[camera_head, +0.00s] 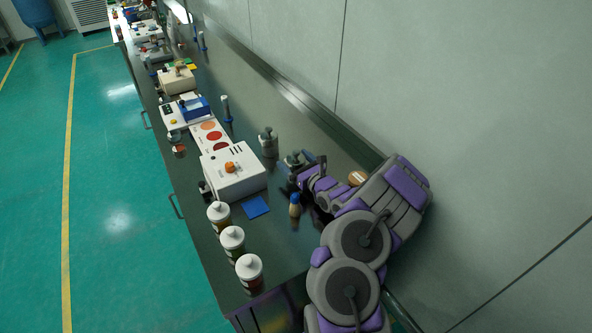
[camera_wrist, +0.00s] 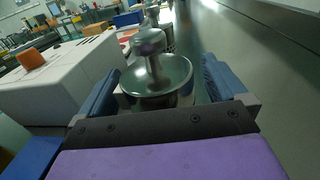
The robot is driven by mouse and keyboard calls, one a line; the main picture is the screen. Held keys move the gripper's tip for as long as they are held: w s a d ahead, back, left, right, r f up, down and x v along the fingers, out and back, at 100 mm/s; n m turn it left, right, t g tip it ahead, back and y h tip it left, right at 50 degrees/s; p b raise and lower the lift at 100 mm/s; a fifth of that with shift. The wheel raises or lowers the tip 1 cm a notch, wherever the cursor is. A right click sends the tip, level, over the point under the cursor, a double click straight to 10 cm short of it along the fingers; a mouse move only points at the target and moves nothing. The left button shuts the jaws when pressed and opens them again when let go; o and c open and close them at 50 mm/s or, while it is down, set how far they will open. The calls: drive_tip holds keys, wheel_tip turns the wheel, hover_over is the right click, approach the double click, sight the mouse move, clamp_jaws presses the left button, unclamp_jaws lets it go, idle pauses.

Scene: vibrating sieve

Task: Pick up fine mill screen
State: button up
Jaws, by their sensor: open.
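My gripper (camera_wrist: 160,76) is open. Its blue fingers stand to the left and right of a round metal piece (camera_wrist: 155,82) with a wide disc and an upright knob, and gaps show beside it. In the head view my gripper (camera_head: 304,160) is at the far end of my purple and grey arm, low over the dark bench, by that metal piece (camera_head: 292,159). A second metal piece (camera_head: 268,142) stands a little farther along the bench. I cannot tell by looks which of them is the fine mill screen. The lower part of the near piece is hidden behind my gripper.
A white box with an orange knob (camera_head: 233,171) stands left of my gripper. A blue square (camera_head: 256,207) and a small blue-capped bottle (camera_head: 295,206) are nearer. Several white-capped jars (camera_head: 250,274) line the bench's left edge. The wall closes the right side.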

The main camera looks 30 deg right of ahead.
drive_tip(key=shift+w, duration=0.5)
drive_tip(key=c, duration=1.3)
